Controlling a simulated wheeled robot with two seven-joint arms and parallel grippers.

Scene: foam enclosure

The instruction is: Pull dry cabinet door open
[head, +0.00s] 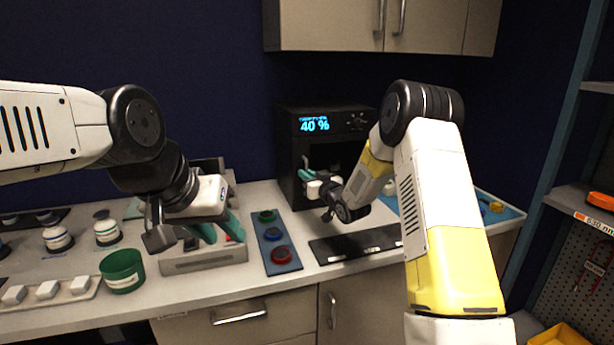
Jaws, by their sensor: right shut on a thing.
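The dry cabinet (291,150) is a black box at the back of the counter, with a lit display reading 40 % on its upper front. My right gripper (306,174) is at the left side of the cabinet's front, its teal fingers shut on what seems to be the door handle. The fingers hide the handle, and my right arm covers the cabinet's right part. I cannot tell how far the door stands open. My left gripper (220,230) is open and empty, its teal fingers apart above a grey tray on the counter, left of the cabinet.
A grey tray (205,262) and a blue strip with round coloured pieces (281,256) lie on the counter. A black mat (352,246) lies in front of the cabinet. A green cup (122,270) and bottles (57,238) stand left. Wall cupboards (330,25) hang above; shelving stands right.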

